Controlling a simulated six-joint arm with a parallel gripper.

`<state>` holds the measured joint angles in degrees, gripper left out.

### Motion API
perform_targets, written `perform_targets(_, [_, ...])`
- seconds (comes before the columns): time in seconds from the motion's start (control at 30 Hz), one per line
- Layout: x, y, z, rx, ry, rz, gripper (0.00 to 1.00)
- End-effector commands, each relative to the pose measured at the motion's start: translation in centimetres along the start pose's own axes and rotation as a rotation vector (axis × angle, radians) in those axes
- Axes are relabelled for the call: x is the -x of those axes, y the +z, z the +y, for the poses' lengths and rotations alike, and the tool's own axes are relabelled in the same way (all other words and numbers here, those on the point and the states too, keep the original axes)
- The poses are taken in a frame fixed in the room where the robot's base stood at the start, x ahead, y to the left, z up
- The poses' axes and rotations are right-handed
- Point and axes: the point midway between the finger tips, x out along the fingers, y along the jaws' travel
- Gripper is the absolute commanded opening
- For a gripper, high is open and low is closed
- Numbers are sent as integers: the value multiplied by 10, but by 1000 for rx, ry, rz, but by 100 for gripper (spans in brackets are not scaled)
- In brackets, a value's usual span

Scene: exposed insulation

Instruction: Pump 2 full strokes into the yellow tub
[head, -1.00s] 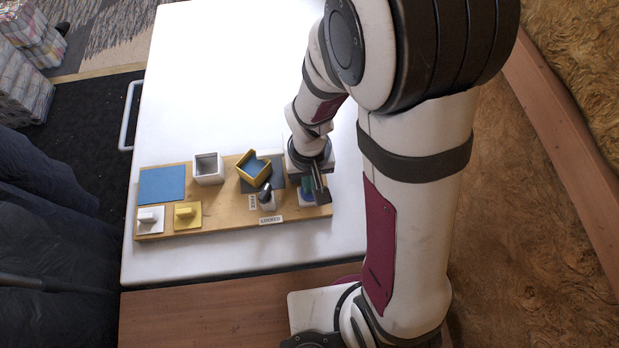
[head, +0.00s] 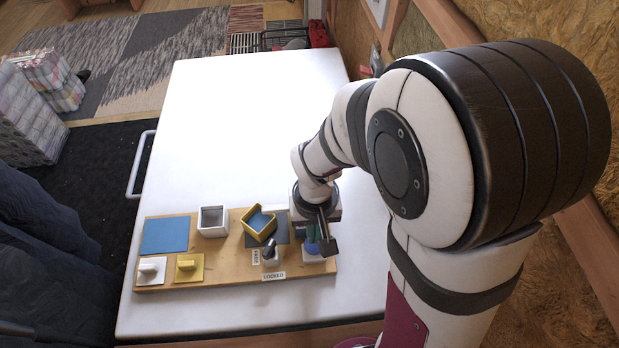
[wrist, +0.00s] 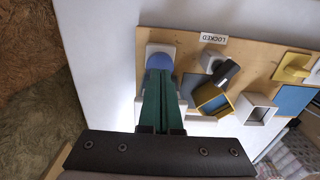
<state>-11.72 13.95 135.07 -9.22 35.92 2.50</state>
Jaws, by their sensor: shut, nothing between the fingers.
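The yellow tub (head: 260,235) is an open square box with blue inside, turned at an angle on a dark pad near the board's middle. It also shows in the wrist view (wrist: 226,108). At the board's right end is a blue round-topped part (wrist: 160,60) on a white base, probably the pump head. My gripper (wrist: 158,78) is shut and empty, its green fingers at this blue top and partly covering it. Whether they touch it, I cannot tell. In the head view my gripper (head: 322,240) partly hides the same part.
A dark-handled lever (head: 270,250) on a white base stands beside the tub, near a LOCKED label (head: 274,276) and a second label. A white tub (head: 212,222), blue pad (head: 165,236), white knob (head: 150,270) and yellow knob (head: 188,267) lie left. The white table (head: 250,120) behind is clear.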

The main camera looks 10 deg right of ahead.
Motion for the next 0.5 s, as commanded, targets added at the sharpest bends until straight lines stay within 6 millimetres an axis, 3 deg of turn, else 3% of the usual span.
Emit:
perform_targets(0.23, [4, 0, 0, -1, 0, 1, 0])
perform_targets(0.5, [40, -1, 0, 0, -1, 3, 0])
